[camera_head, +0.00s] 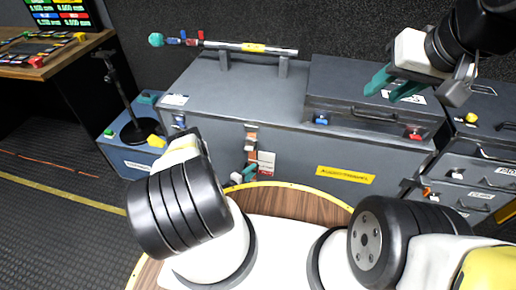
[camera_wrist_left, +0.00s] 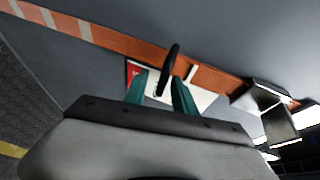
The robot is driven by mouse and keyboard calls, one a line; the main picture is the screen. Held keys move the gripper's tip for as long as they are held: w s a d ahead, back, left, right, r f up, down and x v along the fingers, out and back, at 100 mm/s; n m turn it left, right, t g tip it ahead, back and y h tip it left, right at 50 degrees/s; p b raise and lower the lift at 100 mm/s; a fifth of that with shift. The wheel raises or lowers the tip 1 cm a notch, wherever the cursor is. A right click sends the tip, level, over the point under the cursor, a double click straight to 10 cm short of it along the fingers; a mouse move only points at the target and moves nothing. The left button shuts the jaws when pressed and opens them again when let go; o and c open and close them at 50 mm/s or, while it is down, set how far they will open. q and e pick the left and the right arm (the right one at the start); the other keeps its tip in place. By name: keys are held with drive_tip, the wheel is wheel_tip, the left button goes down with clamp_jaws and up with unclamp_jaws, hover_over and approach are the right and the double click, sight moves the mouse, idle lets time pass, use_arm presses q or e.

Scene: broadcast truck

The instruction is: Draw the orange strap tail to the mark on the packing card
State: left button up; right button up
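The orange strap (camera_wrist_left: 110,40) crosses the left wrist view diagonally, with pale bands at its upper left end and a metal buckle (camera_wrist_left: 265,100) at the right. In the head view a short piece of strap (camera_head: 251,136) shows on the grey case's front. The white and red packing card (camera_wrist_left: 203,98) lies beside the strap, partly hidden by my left fingers; it also shows in the head view (camera_head: 266,163). My left gripper (camera_wrist_left: 160,85) is open, its teal fingers on either side of a dark loop (camera_wrist_left: 172,62). Contact cannot be told. My right gripper (camera_head: 392,84) is open and empty above the case.
The grey case (camera_head: 235,95) carries a rod (camera_head: 225,46) and a smaller dark case (camera_head: 350,85) on top. A round wooden table (camera_head: 310,203) with a yellow edge stands in front. A blue box (camera_head: 118,155) and a dark stand (camera_head: 120,92) are at the left.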

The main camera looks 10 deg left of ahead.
use_arm(q)
drive_tip(key=v, duration=0.7)
drive_tip(key=shift+s, duration=0.3)
drive_tip(key=shift+a, duration=0.1)
